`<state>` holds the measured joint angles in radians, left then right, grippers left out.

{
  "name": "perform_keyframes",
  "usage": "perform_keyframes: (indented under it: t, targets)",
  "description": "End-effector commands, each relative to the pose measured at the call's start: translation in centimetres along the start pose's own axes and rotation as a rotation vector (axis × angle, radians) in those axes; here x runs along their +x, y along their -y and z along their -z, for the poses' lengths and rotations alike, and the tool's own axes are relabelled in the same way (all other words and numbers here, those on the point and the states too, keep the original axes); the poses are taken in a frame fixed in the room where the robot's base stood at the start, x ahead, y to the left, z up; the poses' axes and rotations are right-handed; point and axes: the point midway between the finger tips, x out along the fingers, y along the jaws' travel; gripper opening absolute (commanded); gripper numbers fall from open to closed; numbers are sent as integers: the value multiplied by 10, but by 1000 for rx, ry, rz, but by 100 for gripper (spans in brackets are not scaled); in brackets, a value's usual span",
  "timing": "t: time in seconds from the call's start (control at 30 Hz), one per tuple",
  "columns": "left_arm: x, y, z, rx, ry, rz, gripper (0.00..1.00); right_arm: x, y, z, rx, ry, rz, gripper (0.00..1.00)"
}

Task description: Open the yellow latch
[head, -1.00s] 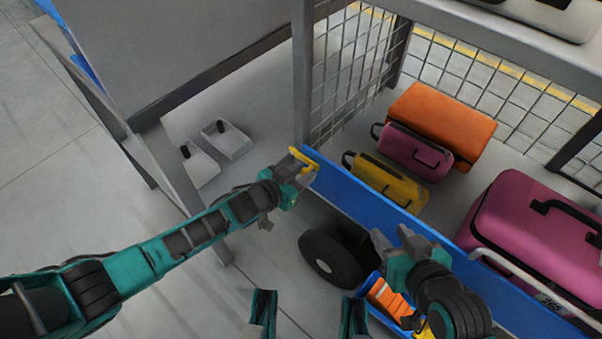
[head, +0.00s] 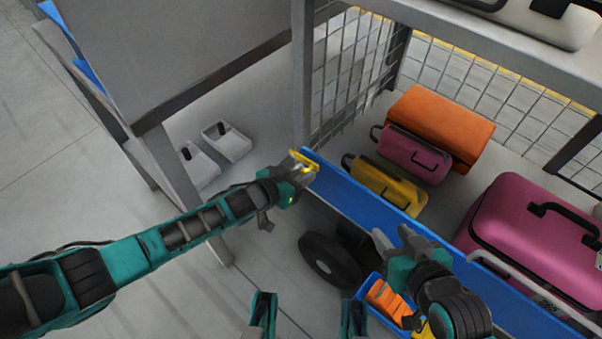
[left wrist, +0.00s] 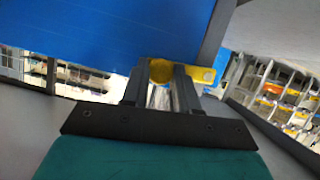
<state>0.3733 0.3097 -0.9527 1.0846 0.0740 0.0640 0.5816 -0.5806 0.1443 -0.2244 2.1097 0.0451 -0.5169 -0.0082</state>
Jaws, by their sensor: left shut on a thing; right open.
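The yellow latch (head: 304,160) sits at the left end of the blue side panel (head: 365,192) of a cart, beside its grey corner post. It also shows in the left wrist view (left wrist: 203,75), with the blue panel (left wrist: 110,32) behind it. My left gripper (head: 303,172) is shut on the yellow latch; the fingers stand on both sides of its round yellow part in the left wrist view. The fingers hide part of the latch. My right gripper (head: 394,243) is open and empty in front of the blue panel, at the lower right.
The cart holds an orange suitcase (head: 440,124), a smaller pink case (head: 412,153), a yellow case (head: 386,186) and a large pink suitcase (head: 530,230). A dark wheel (head: 330,262) is below the panel. A blue bin (head: 372,288) with orange contents is near my right gripper.

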Motion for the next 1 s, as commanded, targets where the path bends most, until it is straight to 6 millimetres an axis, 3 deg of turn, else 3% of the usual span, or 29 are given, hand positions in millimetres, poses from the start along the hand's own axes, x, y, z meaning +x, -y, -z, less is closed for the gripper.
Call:
perform_keyframes:
  t: [0.6, 1.0]
  targets:
    - [-10, 11, 23, -383, 1, -158, 0, 2, -4, -12, -7, 22, -5, 43]
    - [-12, 13, 28, -462, 2, -190, 0, 2, 0, -9, 0, 17, 0, 43]
